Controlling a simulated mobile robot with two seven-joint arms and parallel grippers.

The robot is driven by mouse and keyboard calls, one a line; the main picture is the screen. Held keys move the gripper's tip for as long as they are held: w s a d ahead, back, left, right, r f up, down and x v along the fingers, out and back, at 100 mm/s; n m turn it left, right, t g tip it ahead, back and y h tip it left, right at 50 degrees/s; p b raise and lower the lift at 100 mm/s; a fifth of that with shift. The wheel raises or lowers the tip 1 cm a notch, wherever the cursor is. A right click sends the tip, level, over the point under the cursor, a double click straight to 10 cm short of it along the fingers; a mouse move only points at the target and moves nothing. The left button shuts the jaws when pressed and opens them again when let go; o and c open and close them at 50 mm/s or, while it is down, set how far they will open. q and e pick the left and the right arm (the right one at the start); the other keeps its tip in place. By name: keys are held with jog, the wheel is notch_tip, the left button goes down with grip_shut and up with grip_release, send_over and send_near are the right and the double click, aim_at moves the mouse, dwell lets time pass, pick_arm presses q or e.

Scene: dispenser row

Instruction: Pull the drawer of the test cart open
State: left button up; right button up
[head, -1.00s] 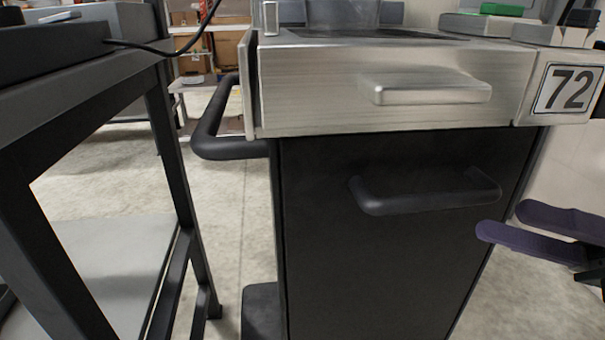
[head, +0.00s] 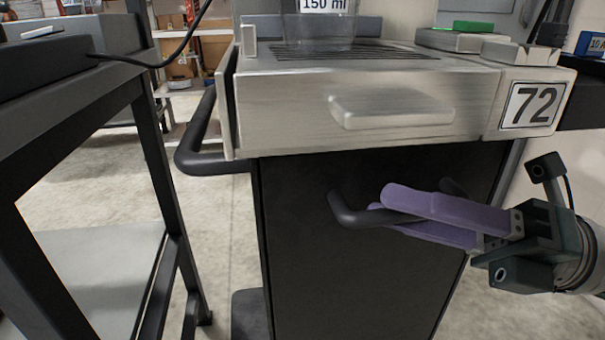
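The test cart has a brushed metal upper front (head: 290,115) with a flat metal pull (head: 392,110). Below it is a black front panel (head: 330,270) with a black bar handle (head: 352,213). The panel looks closed. My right gripper (head: 376,198) comes in from the right, its purple fingers pointing left across the black handle. The fingers are a little apart, one above the other, and hide the middle of the bar. I cannot tell whether they touch it or whether the bar lies between them. My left gripper is not in view.
A dark-framed table (head: 70,75) stands close on the left. A black side handle (head: 195,150) sticks out from the cart's left side. A sign reading 72 (head: 533,106) is at the cart's upper right. Bare floor shows between table and cart.

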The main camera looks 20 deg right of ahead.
grip_shut()
dwell(1.1)
